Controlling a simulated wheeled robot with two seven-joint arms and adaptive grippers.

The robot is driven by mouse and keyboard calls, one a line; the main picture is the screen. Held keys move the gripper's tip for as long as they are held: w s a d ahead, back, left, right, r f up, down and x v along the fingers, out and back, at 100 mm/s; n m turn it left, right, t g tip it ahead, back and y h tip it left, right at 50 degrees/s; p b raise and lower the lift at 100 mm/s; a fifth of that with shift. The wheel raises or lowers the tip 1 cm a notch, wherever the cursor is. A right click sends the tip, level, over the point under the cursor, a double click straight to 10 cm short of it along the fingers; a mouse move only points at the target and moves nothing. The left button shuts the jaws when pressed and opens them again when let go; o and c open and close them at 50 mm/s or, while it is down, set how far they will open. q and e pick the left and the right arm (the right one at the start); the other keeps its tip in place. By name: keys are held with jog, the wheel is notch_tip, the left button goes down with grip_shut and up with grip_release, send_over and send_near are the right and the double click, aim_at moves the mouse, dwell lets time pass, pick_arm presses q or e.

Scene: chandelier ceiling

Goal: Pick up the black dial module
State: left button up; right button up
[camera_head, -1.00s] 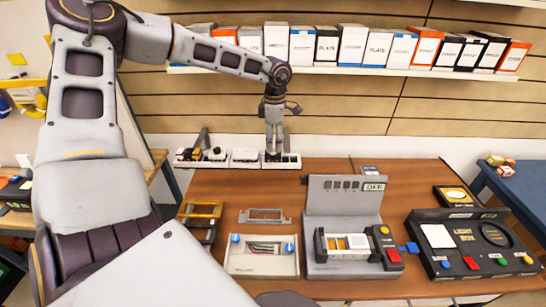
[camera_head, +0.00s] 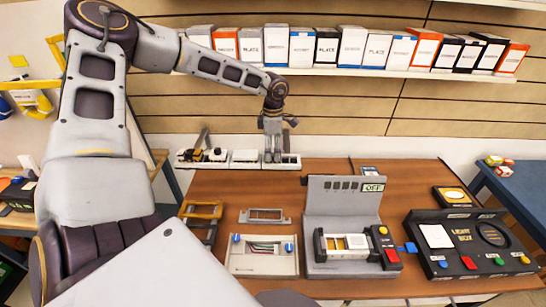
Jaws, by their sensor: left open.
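My left gripper (camera_head: 272,156) points straight down at the right part of a white rack (camera_head: 246,166) along the back edge of the table. Its two fingers are open and slightly apart, with the tips at the rack. The rack carries small modules, including dark and white pieces (camera_head: 205,155) at its left part and a white block (camera_head: 244,155) just left of the fingers. I cannot single out the black dial module; the fingers hide part of the rack. My right gripper is not in view.
A grey tester (camera_head: 343,215) with an "OFF" display stands at the table's middle. Left of it are an open white case (camera_head: 262,263) and a small grey frame (camera_head: 264,216). A black light box (camera_head: 466,250) lies right. A shelf of boxes (camera_head: 350,67) hangs above.

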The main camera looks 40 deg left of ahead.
pick_arm(q)
jog(key=shift+f, duration=0.9)
jog(key=c, duration=1.1)
